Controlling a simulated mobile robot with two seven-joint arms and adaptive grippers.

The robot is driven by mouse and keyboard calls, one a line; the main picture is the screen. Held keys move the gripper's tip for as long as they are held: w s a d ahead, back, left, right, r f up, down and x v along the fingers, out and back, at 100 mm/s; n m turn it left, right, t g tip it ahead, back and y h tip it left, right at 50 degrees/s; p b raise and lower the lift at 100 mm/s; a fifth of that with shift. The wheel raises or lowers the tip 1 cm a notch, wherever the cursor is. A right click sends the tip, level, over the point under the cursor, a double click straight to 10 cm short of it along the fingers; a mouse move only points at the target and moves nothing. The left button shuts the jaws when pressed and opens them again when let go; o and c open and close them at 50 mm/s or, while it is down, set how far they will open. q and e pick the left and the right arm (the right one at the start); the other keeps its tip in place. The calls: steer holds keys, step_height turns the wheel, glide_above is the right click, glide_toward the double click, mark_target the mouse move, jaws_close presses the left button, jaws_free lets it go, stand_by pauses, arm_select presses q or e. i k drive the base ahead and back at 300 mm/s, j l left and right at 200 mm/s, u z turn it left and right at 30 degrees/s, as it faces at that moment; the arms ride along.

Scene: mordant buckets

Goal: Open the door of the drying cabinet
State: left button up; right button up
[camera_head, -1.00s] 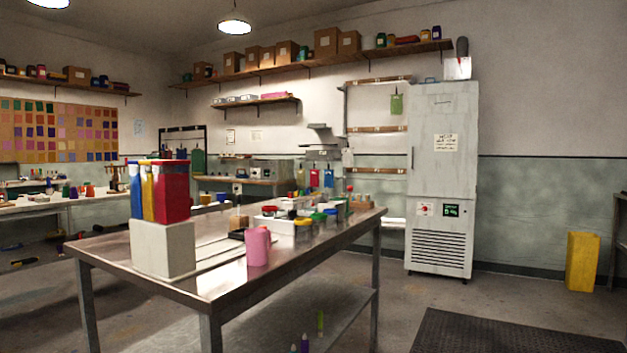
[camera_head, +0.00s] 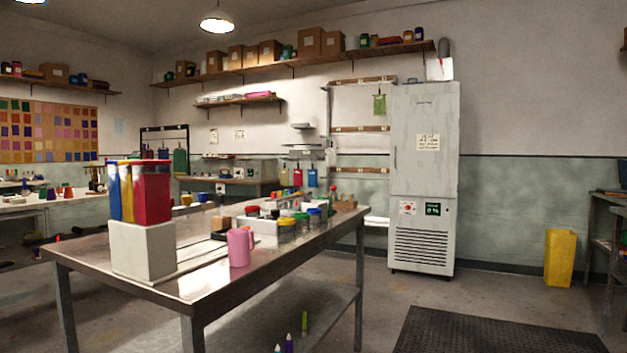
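The drying cabinet (camera_head: 424,180) is a tall pale grey unit against the back wall, right of centre. Its door (camera_head: 408,150) looks shut, with a thin vertical handle (camera_head: 395,158) at its left edge and a paper label on its front. Below the door are a control panel (camera_head: 421,209) with a red knob and a green display, and a slatted vent. Neither of my grippers is in view.
A steel table (camera_head: 190,290) with a grey block, colored containers and a pink jug (camera_head: 240,246) fills the left and centre. A dark floor mat (camera_head: 490,332) lies in front right. A yellow bin (camera_head: 560,257) stands right of the cabinet. Floor between table and mat is clear.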

mark_target(425, 161)
steer(key=i+l+z, duration=0.4)
steer(key=i, duration=0.65)
steer(key=i+l+z, duration=0.1)
steer(key=i+z, duration=0.35)
steer(key=i, duration=4.05)
